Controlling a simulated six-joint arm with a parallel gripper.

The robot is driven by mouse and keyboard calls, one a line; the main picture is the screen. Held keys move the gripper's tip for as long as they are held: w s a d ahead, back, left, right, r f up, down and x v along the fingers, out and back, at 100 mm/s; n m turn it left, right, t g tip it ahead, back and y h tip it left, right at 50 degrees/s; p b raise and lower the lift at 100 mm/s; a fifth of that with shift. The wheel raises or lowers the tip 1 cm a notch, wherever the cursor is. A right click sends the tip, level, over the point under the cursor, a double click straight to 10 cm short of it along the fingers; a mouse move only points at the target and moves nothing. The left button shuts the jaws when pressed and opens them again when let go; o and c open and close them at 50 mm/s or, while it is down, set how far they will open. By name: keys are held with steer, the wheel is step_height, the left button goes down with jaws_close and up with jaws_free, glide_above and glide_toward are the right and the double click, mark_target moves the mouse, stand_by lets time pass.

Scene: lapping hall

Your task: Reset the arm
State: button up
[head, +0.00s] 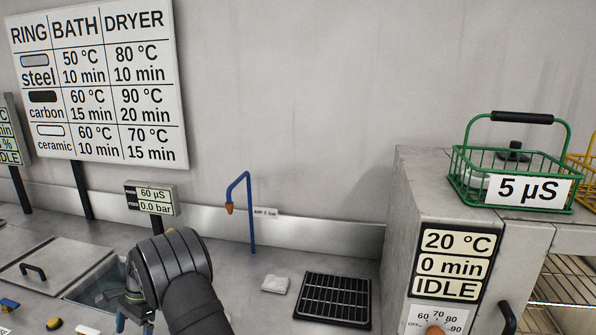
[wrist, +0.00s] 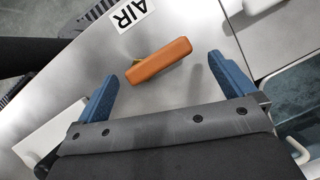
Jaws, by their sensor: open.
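My gripper (head: 134,312) is at the lower left in the head view, above the steel bench, with part of it hidden by my arm. In the wrist view its two blue fingers (wrist: 162,67) are apart with nothing held between them. An orange bar-shaped handle (wrist: 158,61) lies just beyond the fingertips, beside a label reading AIR (wrist: 128,14). I cannot tell the gap between fingers and handle.
A lidded bath (head: 95,285) is left of my gripper. A small display (head: 151,198) stands behind it. A blue pipe with orange nozzle (head: 250,215), white cloth (head: 275,284) and black rack (head: 335,298) are to the right. A dryer (head: 415,190) carries a green basket (head: 467,165).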

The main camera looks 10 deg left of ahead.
steer(key=m, duration=0.1)
steer(key=m+y, duration=0.1)
steer(key=m, duration=0.1)
steer(key=shift+w+d+t, duration=0.3)
steer(key=shift+w+d, duration=0.1)
steer(key=m, duration=0.1)
steer(key=m+y, duration=0.1)
steer(key=m, duration=0.1)
steer(key=shift+w+d+m+t, duration=0.15)
steer(key=shift+d+m+t, duration=0.15)
steer(key=shift+d+t, duration=0.1)
steer(key=m, duration=0.2)
steer(key=d+m+t, duration=0.1)
steer(key=m, duration=0.1)
steer(key=m+t+y, duration=0.1)
steer(key=m, duration=0.1)
steer(key=shift+w+d+m, duration=0.15)
steer(key=shift+d+m, duration=0.15)
steer(key=shift+d, duration=0.05)
